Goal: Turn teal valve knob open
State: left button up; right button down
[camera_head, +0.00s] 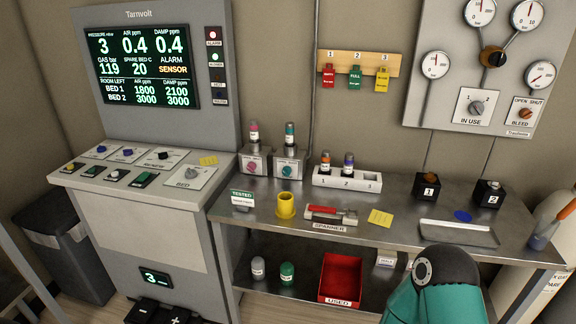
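A small teal knob (286,171) is on the front of a grey valve block (289,162) at the back left of the steel bench. A dark vial with a teal band (290,135) stands upright on top of this block. The label under the knob is too small to read, and I cannot tell how far the knob is turned. A matching block with a reddish knob (251,167) stands just to its left, with a pink-capped vial (254,132) on top. Neither gripper is in view. A teal link of my arm shows at the bottom right, away from the knob.
On the bench (375,236) are a yellow cup (286,205), a red spanner (327,212), a white numbered rack (347,180) and a grey tray (457,232). A control console (140,225) adjoins at left. A red bin (341,279) sits on the lower shelf.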

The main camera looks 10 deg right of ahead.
aim_at(287, 170)
jog(key=z, duration=0.05)
jog(key=i, duration=1)
jog(key=u, duration=0.05)
